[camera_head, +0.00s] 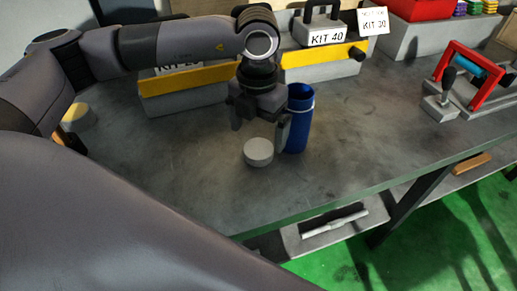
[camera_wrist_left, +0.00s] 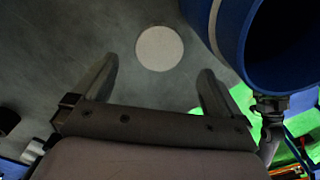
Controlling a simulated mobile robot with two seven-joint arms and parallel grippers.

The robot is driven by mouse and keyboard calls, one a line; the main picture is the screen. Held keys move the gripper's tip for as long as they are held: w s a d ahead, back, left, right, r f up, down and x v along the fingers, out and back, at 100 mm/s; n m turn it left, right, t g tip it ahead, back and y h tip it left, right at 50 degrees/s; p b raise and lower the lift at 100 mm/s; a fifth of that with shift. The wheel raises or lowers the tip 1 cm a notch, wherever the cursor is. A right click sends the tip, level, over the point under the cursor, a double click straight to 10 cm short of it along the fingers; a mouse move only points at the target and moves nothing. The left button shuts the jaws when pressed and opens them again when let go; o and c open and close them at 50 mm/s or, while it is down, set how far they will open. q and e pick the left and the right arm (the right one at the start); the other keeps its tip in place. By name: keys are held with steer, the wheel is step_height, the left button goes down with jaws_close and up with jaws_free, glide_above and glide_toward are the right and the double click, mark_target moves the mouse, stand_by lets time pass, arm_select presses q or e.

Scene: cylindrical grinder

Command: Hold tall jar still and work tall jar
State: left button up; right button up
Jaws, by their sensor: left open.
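The tall jar (camera_head: 298,122) is a dark blue cylinder with a pale band near its top. It stands upright on the workbench, and its open mouth shows in the left wrist view, where the jar (camera_wrist_left: 228,40) fills the upper right. A pale round disc, perhaps its lid (camera_head: 259,152), lies flat on the bench just left of the jar; it also shows in the left wrist view (camera_wrist_left: 160,48). My left gripper (camera_head: 259,138) is open and empty above the disc, its fingers apart and pointing down. One finger is close beside the jar; contact cannot be told. My right gripper is not seen.
Grey boxes with yellow fronts (camera_head: 325,68) and a KIT 40 sign line the back. A red frame fixture (camera_head: 452,75) and a black-knobbed part (camera_head: 447,85) stand at the right. The bench (camera_head: 350,140) is clear right of the jar. A lower shelf holds tools.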

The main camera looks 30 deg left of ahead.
mark_target(259, 148)
arm_select(q)
steer(key=shift+w+f+p, duration=0.15)
steer(key=shift+f, duration=1.25)
steer(key=shift+w+f+p, duration=0.15)
steer(key=shift+f, duration=1.25)
steer(key=c, duration=1)
